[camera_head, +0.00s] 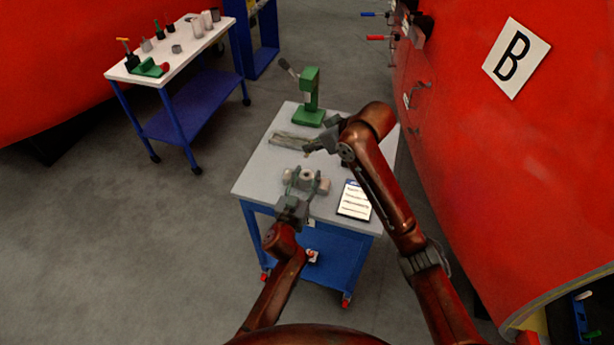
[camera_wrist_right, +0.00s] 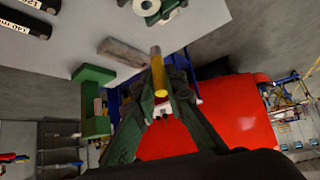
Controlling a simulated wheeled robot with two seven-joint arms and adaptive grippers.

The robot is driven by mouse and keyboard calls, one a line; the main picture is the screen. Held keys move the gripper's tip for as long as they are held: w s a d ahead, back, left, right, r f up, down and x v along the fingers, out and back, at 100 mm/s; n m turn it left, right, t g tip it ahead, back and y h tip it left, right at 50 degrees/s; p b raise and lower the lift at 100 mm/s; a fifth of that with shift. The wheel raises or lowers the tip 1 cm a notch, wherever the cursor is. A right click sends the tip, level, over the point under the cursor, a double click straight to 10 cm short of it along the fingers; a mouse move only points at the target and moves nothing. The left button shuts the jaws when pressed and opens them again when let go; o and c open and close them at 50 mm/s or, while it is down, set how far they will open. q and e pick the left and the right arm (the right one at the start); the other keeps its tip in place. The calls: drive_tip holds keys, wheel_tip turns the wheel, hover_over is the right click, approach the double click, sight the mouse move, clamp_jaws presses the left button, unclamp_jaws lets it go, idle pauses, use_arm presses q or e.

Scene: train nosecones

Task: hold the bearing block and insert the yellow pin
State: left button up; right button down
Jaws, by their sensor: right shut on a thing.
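The bearing block (camera_head: 307,174), pale with a round bore facing up, is on the grey table near its front. It also shows at the top of the right wrist view (camera_wrist_right: 150,7). My left gripper (camera_head: 297,196) is at the block's near side; its fingertips overlap the block, and I cannot tell whether they clamp it. My right gripper (camera_wrist_right: 166,92) is shut on the yellow pin (camera_wrist_right: 158,72), which sticks out beyond the fingertips. In the head view my right gripper (camera_head: 312,147) is above the table behind the block, the pin apart from the bore.
A green press (camera_head: 309,100) stands at the table's back. A flat grey piece (camera_head: 290,141) lies behind the block. A clipboard sheet (camera_head: 354,200) lies at front right. A second table (camera_head: 180,65) with tools is at back left. Red train noses flank the space.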

sight(304, 173)
use_arm(q)
clamp_jaws()
idle(0.3)
use_arm(e)
drive_tip(key=shift+w+a+f+n+g+h, duration=0.25)
drive_tip(key=shift+a+f+n+g, duration=0.05)
drive_tip(key=shift+a+g, duration=0.15)
drive_tip(key=shift+w+a+f+n+g+h, duration=0.25)
drive_tip(key=shift+a+f+n+g, duration=0.1)
drive_tip(key=shift+a, duration=0.1)
drive_tip(key=shift+w+f+g+h, duration=0.15)
drive_tip(key=shift+g+h, duration=0.15)
drive_tip(key=shift+w+d+f+n+g+h, duration=0.15)
drive_tip(key=shift+f+n+g+h, duration=0.15)
drive_tip(key=shift+g, duration=0.2)
wheel_tip(304, 173, down, 10)
